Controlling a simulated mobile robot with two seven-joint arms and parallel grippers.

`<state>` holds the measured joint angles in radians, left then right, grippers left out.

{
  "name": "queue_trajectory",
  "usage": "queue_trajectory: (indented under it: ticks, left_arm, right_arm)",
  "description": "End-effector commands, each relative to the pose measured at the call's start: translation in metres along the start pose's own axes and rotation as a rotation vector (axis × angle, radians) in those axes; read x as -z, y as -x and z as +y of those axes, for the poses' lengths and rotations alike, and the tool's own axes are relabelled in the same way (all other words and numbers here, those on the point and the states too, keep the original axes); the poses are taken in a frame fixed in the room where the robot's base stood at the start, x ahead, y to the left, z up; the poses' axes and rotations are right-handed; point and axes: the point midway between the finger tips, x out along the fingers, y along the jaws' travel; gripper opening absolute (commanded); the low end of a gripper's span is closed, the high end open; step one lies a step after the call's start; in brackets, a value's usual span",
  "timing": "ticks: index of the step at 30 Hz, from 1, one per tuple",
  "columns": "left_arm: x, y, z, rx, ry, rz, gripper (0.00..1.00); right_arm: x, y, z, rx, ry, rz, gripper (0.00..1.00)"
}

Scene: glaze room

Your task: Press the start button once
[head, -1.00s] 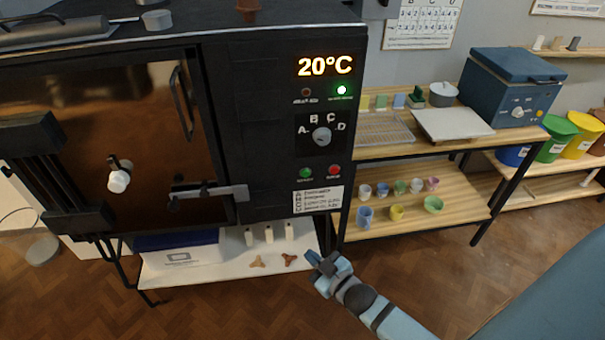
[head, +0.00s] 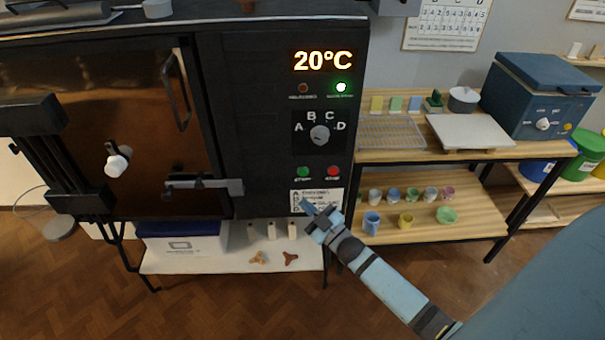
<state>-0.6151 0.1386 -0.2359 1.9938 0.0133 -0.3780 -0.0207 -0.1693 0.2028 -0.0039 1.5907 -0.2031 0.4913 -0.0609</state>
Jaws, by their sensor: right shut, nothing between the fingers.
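The green start button (head: 303,173) is on the black kiln control panel (head: 262,140), left of the red stop button (head: 333,172). A dial (head: 320,134) with letters A to D is above them, and the display (head: 323,61) reads 20°C. A green lamp (head: 341,87) is lit; the lamp (head: 303,88) to its left is dark. My right gripper (head: 306,206) is shut and empty, just below the start button in the picture, in front of the white label (head: 313,198), part of which it hides. A gap to the button shows. My left gripper is not in view.
The kiln door (head: 100,130) with its latch (head: 205,187) is left of the panel. A wooden shelf (head: 450,225) with several small cups stands to the right.

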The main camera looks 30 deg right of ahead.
Motion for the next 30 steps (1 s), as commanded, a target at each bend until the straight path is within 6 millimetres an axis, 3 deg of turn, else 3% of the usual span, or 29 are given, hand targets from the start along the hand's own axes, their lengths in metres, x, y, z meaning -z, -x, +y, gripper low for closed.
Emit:
queue_trajectory:
  ticks: [11, 30]
  left_arm:
    - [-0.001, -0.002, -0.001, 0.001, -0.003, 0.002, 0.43]
    - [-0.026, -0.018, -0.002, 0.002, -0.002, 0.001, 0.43]
  right_arm:
    - [-0.003, -0.003, 0.002, 0.001, 0.001, 0.0, 0.0]
    - [-0.042, -0.056, 0.04, 0.001, 0.002, 0.0, 0.0]
